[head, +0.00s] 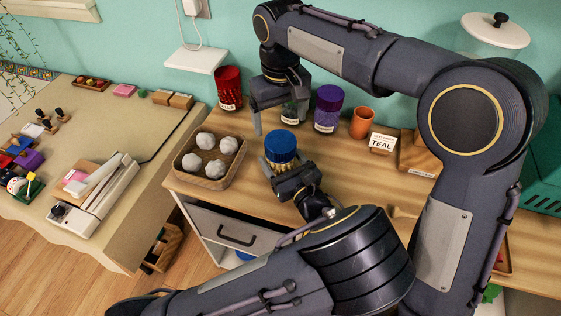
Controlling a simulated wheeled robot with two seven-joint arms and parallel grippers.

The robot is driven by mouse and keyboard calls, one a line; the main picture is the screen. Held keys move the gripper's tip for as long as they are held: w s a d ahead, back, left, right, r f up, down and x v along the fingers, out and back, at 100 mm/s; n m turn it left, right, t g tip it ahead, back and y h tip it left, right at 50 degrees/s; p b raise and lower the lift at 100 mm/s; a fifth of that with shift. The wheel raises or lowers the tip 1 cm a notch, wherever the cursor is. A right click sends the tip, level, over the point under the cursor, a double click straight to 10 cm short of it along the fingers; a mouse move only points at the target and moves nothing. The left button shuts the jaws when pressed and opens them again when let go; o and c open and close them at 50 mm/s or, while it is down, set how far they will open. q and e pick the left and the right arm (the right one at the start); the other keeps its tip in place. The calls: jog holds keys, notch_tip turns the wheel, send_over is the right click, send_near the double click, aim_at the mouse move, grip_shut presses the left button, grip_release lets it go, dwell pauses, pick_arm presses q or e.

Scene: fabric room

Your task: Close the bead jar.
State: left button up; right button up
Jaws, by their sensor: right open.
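The jar with a blue, lid-like top (281,146) stands on the wooden worktop, right of the tray of white lumps. Its lower body is mostly hidden, and I cannot tell whether the top is fully seated. My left gripper (281,165) is low at the jar's near side, its fingers close around the lower body. Whether they grip it cannot be made out. My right gripper (279,122) points down with its fingers spread, above and behind the blue top and apart from it.
The wooden tray (211,182) is left of the blue-topped jar. My arms hide much of the worktop's right side.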

aim_at(280, 140)
pick_arm(q)
jog(key=c, duration=1)
jog(key=shift+c, duration=0.8)
pick_arm(e)
jog(key=shift+n, duration=0.6)
jog(key=n, duration=0.3)
jog(key=shift+f, duration=4.05)
